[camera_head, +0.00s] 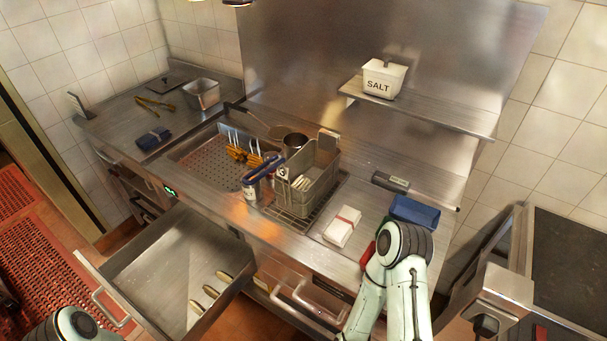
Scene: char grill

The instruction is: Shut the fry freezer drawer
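The fry freezer drawer (150,262) is pulled out from under the counter at the lower left. It is a deep steel box with several short pale-yellow pieces (210,292) on its floor. Its front panel faces the lower left, with a bar handle (106,308) on the outside. A rounded pale-green part of my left arm shows at the bottom left edge, near the handle in the picture; I cannot tell whether it touches the drawer. My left gripper is out of view. My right arm rises over the counter's right front edge, and its gripper does not show.
The counter (253,222) holds a fry basket (313,180), a perforated tray (205,155), white packets (342,227) and a blue tray (414,211). Another handle (305,303) is on the front right of the drawer. Red floor mats (40,250) lie left of it.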

